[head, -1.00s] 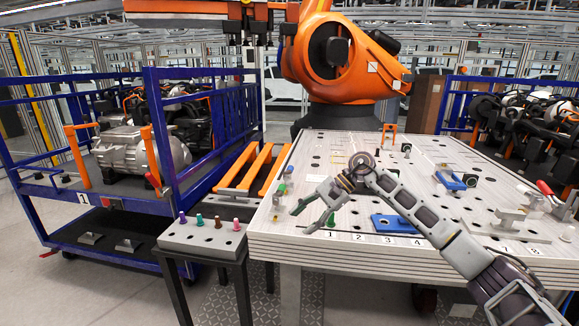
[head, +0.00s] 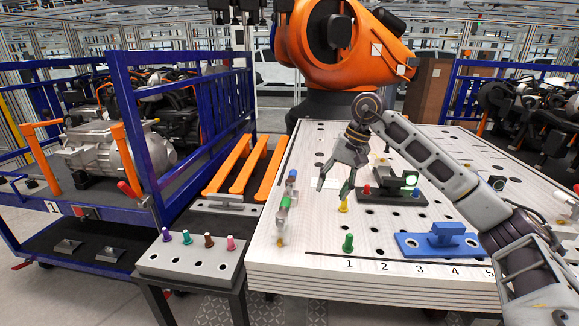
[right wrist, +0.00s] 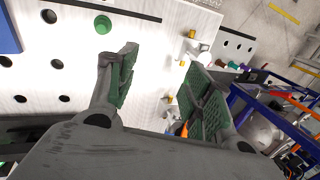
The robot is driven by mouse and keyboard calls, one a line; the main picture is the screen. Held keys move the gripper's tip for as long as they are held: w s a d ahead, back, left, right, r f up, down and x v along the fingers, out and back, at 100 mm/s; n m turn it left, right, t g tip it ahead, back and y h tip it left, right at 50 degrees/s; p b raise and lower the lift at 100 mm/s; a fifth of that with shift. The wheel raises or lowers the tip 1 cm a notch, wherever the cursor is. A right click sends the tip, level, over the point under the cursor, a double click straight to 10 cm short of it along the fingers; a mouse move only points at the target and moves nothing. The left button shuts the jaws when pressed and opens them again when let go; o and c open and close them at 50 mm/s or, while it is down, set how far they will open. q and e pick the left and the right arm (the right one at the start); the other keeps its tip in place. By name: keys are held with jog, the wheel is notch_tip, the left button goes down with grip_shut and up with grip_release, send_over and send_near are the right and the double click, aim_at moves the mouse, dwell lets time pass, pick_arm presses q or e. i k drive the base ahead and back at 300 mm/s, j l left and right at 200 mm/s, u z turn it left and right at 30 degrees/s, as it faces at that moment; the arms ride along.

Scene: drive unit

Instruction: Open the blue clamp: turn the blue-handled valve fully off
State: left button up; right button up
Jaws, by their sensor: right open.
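Small fittings stand in a row along the table's left edge in the head view: a piece with a blue part (head: 292,176), a green piece (head: 285,202) and a brass-coloured one (head: 281,240). They are too small to tell the valve's handle position. A blue clamp-like block on a blue plate (head: 410,246) sits at the front right. My right gripper (head: 335,187) is open and empty, to the right of the fittings and apart from them. In the right wrist view its fingers (right wrist: 165,80) are spread, with brass-tipped fittings (right wrist: 191,34) beyond them. My left gripper is not in view.
A side stand (head: 190,262) holds several coloured pegs. A blue cart (head: 120,190) is at left, an orange robot arm (head: 345,50) behind.

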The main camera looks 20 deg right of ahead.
aim_at(290, 182)
jog(key=i+l, duration=0.1)
jog(key=i, duration=0.4)
jog(key=i+l, duration=0.15)
jog(key=i, duration=0.4)
